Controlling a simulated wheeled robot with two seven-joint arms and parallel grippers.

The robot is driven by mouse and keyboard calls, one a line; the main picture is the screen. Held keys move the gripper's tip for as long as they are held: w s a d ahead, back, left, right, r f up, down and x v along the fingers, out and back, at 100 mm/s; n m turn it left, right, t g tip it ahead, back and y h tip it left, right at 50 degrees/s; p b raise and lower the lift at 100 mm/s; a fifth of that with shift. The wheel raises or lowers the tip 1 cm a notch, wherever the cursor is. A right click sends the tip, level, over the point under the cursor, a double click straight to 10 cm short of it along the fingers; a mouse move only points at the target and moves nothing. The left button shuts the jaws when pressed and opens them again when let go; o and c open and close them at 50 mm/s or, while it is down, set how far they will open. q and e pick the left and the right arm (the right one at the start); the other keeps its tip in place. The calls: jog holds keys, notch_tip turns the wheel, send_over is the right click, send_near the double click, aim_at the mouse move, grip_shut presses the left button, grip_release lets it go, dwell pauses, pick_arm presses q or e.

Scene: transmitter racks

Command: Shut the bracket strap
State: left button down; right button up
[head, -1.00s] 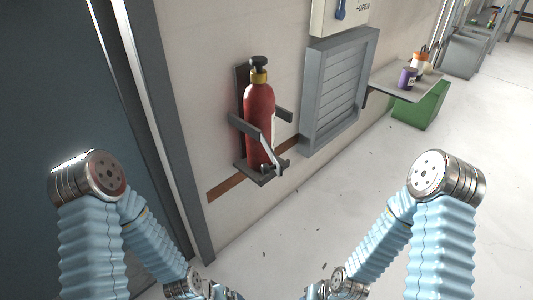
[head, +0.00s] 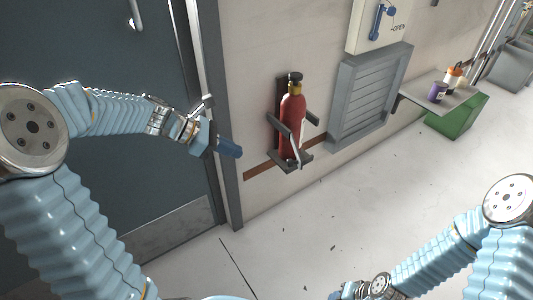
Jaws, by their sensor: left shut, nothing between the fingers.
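A red fire extinguisher (head: 291,122) with a black top and yellow collar stands upright in a dark wall bracket (head: 277,128). A thin pale strap (head: 298,152) slants down across the front of the bracket, beside the extinguisher's lower body. I cannot tell whether its end is fastened. My left gripper (head: 232,150) is shut and empty, left of the bracket and apart from it, in front of the door frame.
A grey louvred vent (head: 368,98) is on the wall right of the bracket, below a box (head: 382,28) with a blue handle. Beyond it a shelf (head: 465,97) holds a purple can (head: 437,92) and bottles over a green bin (head: 458,117). A dark door (head: 95,50) is at left.

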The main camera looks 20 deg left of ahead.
pick_arm(q)
jog(key=d+r+x, duration=0.1)
jog(key=r+x, duration=0.1)
jog(key=x, duration=1)
jog(key=shift+w+d+b, duration=0.35)
jog(key=shift+d+b, duration=0.05)
jog(key=shift+b, duration=0.05)
jog(key=shift+d+f, duration=0.1)
